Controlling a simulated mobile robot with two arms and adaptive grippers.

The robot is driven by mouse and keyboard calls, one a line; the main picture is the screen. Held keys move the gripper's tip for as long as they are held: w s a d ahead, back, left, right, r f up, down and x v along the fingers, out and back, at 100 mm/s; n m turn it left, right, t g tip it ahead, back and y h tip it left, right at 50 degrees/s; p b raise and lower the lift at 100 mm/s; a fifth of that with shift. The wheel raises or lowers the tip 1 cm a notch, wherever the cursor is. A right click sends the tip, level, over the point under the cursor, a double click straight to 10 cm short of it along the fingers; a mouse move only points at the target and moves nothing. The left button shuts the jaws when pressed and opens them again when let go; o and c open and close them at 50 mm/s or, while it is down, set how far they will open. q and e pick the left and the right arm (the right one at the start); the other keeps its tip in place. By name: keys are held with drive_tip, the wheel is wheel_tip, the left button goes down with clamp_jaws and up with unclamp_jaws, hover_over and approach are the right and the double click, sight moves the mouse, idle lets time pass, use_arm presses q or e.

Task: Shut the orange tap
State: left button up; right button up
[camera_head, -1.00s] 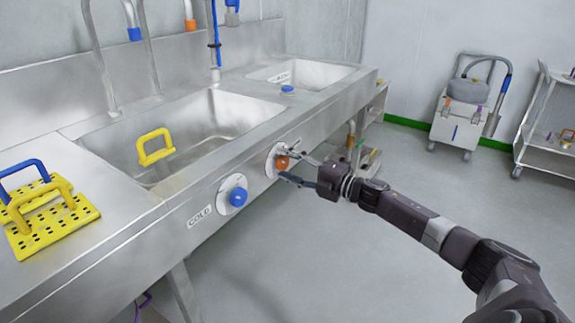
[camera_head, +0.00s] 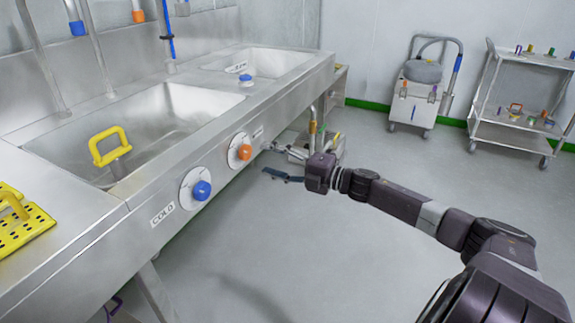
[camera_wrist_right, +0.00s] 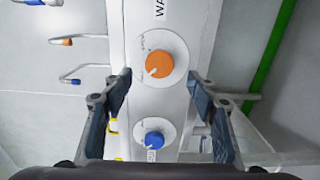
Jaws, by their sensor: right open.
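The orange tap (camera_head: 244,152) is a round knob on a white dial plate on the sink's front panel, right of the blue tap (camera_head: 201,190). In the right wrist view the orange knob (camera_wrist_right: 158,64) lies beyond the fingertips, between them in the picture, with a white pointer mark toward its lower left. My right gripper (camera_head: 275,163) is open and empty, a little right of the orange tap and apart from it. In the right wrist view its two fingers (camera_wrist_right: 158,82) are spread wide. My left gripper is not in view.
The steel sink front (camera_head: 150,195) runs along the left. A yellow handle (camera_head: 108,146) is in the near basin, and a yellow perforated tray (camera_head: 22,222) stands at left. A trolley (camera_head: 522,128) and a wheeled unit (camera_head: 415,104) stand at the back. The floor at centre is clear.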

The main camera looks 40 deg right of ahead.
drive_tip(key=shift+v, duration=2.6)
